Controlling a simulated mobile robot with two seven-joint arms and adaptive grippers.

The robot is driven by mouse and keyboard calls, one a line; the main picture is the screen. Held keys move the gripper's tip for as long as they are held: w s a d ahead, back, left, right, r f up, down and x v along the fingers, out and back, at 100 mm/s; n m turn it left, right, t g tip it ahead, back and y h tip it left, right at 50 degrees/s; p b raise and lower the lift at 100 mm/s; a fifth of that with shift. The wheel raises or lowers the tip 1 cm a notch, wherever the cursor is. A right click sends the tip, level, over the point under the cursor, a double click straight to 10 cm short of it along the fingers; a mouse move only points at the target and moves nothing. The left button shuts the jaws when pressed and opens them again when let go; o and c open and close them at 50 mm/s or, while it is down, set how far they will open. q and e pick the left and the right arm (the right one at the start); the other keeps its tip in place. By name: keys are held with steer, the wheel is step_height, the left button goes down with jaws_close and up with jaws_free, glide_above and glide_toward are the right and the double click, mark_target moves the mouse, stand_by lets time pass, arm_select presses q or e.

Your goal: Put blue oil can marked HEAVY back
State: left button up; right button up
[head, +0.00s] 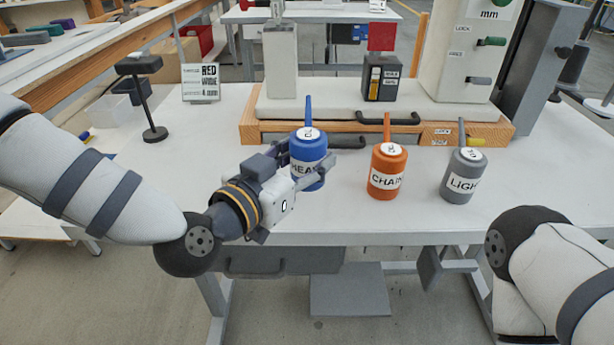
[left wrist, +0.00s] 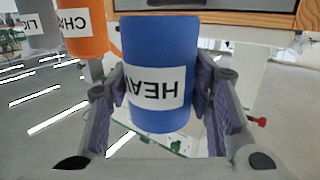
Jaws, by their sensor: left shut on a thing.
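The blue oil can (head: 308,146) marked HEAVY stands upright near the front left of the white bench, its spout pointing up. My left gripper (head: 308,168) is shut on its body, with a finger on each side. In the left wrist view the blue can (left wrist: 160,60) sits between the two fingers (left wrist: 165,105), its label upside down. I cannot tell whether its base touches the bench. My right gripper is out of view; only part of the right arm shows at the lower right.
An orange can (head: 387,172) marked CHAIN and a grey can (head: 464,175) marked LIGHT stand to the right. Behind them is a wooden-edged base (head: 300,136) with a black handle (head: 388,118). A black stand (head: 154,134) is at the left. The bench (head: 345,215) is clear in front.

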arm_select(q)
steer(key=shift+w+f+b, duration=0.15)
steer(key=shift+f+b, duration=0.05)
steer(key=shift+f, duration=0.85)
steer(key=shift+w+f+b, duration=0.15)
steer(key=shift+f+b, duration=0.05)
steer(key=shift+f, duration=0.8)
steer(key=o, duration=1)
steer(key=shift+c, duration=0.2)
steer(key=shift+r, duration=0.1)
